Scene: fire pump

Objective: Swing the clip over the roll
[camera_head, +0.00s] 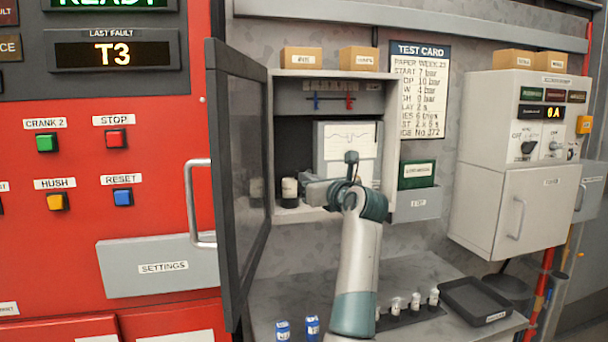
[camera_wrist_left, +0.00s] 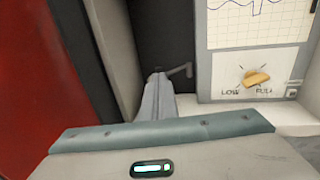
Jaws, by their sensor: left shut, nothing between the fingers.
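My left gripper (camera_head: 312,190) reaches into the open chart recorder cabinet (camera_head: 392,150), low on its left side. In the left wrist view its fingers (camera_wrist_left: 157,80) are together and empty. A thin grey bent lever (camera_wrist_left: 180,71), possibly the clip, shows just beyond the fingertips against the dark interior; I cannot tell whether they touch. In the head view a pale cylinder with a dark base (camera_head: 289,188), possibly the roll, stands left of the gripper. The chart panel (camera_head: 345,140) with its trace is behind my wrist. My right gripper is not in view.
The dark-framed glass door (camera_head: 240,150) stands open on the left. A yellow LOW/FULL knob (camera_wrist_left: 256,78) is right of the fingers.

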